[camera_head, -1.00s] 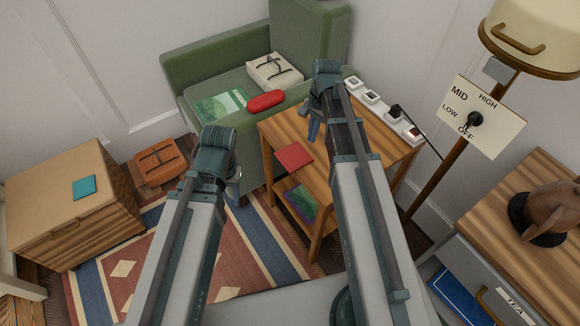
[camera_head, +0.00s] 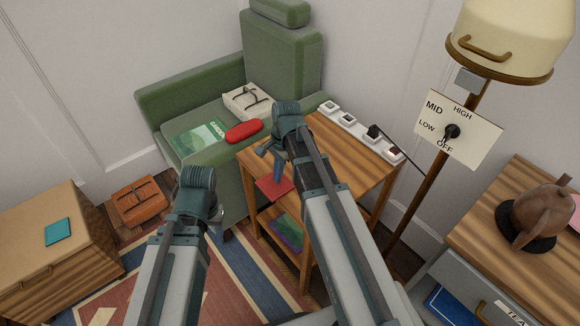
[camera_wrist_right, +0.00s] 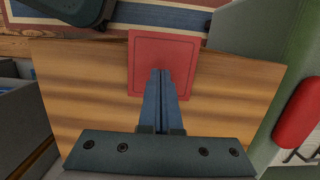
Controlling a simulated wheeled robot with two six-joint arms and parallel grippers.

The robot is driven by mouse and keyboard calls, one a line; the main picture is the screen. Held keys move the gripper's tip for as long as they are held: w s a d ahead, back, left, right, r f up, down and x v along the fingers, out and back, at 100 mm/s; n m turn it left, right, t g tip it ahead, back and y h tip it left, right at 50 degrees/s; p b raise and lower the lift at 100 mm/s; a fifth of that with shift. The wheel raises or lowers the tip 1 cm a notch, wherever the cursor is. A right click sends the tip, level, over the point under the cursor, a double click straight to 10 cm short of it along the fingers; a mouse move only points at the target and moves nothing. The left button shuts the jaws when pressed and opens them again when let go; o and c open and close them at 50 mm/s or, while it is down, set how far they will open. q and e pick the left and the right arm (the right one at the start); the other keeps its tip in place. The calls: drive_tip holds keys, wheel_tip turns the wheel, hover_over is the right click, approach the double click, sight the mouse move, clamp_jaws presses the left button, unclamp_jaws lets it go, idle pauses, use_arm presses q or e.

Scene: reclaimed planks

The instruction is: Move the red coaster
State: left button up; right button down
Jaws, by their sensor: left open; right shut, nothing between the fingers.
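The red coaster (camera_head: 275,188) is at the near left edge of the small wooden table (camera_head: 340,160). In the right wrist view the coaster (camera_wrist_right: 163,50) lies flat and sticks out past the table's edge over the rug. My right gripper (camera_head: 278,170) is shut and points down at the coaster. In the wrist view its closed fingertips (camera_wrist_right: 160,73) overlap the coaster's middle; I cannot tell whether they touch it. My left gripper (camera_head: 217,205) is open, left of the table and away from the coaster.
A green armchair (camera_head: 282,65) with a red case (camera_head: 244,131) stands behind the table. A power strip (camera_head: 350,122) lies along the table's back edge. A cabinet with a teal coaster (camera_head: 58,232) is at left; a lamp (camera_head: 500,40) and teapot cabinet are at right.

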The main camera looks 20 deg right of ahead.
drive_tip(key=a, duration=0.1)
drive_tip(key=s+a, duration=0.1)
drive_tip(key=shift+a+f, duration=0.1)
drive_tip(key=shift+a, duration=0.2)
drive_tip(key=shift+d+f+b, duration=0.15)
drive_tip(key=shift+f+b, duration=0.35)
drive_tip(key=shift+b, duration=0.1)
drive_tip(key=shift+w+f, duration=0.1)
drive_tip(key=shift+f, duration=0.05)
drive_tip(key=shift+b, duration=0.3)
drive_tip(key=shift+d, duration=0.1)
drive_tip(key=w+d, duration=0.1)
drive_tip(key=d, duration=0.4)
drive_tip(key=w+d, duration=0.2)
drive_tip(key=d, duration=0.3)
drive_tip(key=w+d, duration=0.2)
drive_tip(key=d, duration=0.3)
drive_tip(key=shift+w, duration=0.25)
